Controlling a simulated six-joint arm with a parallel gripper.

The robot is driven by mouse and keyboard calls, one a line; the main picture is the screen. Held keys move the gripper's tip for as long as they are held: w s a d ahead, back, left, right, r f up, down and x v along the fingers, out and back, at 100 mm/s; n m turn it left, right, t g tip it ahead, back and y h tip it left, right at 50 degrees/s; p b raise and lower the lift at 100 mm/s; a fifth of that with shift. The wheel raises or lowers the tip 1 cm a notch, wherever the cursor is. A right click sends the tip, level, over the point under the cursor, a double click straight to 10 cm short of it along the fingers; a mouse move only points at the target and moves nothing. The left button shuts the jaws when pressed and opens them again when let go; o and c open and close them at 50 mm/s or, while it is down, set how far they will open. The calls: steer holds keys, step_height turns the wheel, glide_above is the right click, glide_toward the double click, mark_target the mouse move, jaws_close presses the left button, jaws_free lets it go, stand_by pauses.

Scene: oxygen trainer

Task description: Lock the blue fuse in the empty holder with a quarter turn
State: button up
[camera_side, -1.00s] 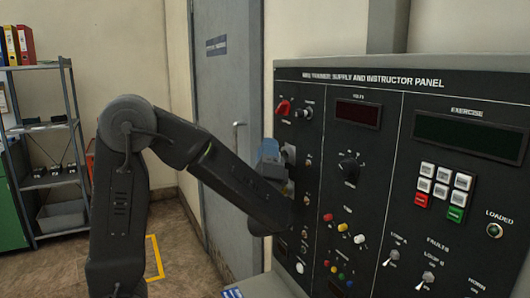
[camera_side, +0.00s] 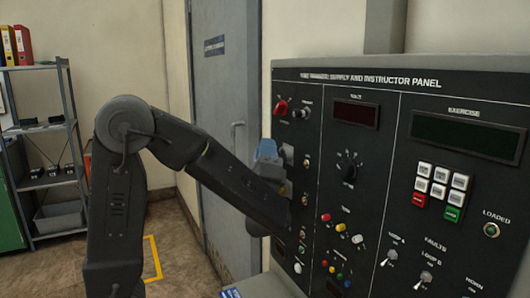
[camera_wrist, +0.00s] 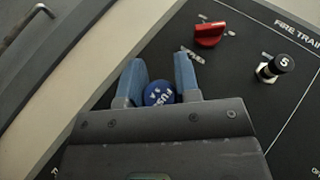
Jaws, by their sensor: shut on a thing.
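The blue fuse (camera_wrist: 158,93) shows in the wrist view as a round blue cap with white lettering, turned at an angle. It sits between the two blue fingers of my gripper (camera_wrist: 158,78), which is shut on it. In the side view my gripper (camera_side: 268,150) is up against the left part of the black panel, below the red switch. The fuse is hidden there by the fingers. The empty holder cannot be made out in either view, so I cannot tell how deep the fuse sits in it.
A red rotary switch (camera_wrist: 208,34) and a black cap marked 5 (camera_wrist: 275,67) stand out from the panel (camera_side: 315,92) near my gripper. Other knobs, lamps and coloured sockets lie lower and to the right. A grey door (camera_side: 222,110) stands behind.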

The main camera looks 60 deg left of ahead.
steer(key=shift+w, duration=1.1)
steer(key=o, duration=1)
steer(key=v, duration=0.7)
steer(key=shift+s+d+f, duration=0.1)
steer(key=shift+d+f, duration=0.05)
steer(key=shift+f, duration=0.1)
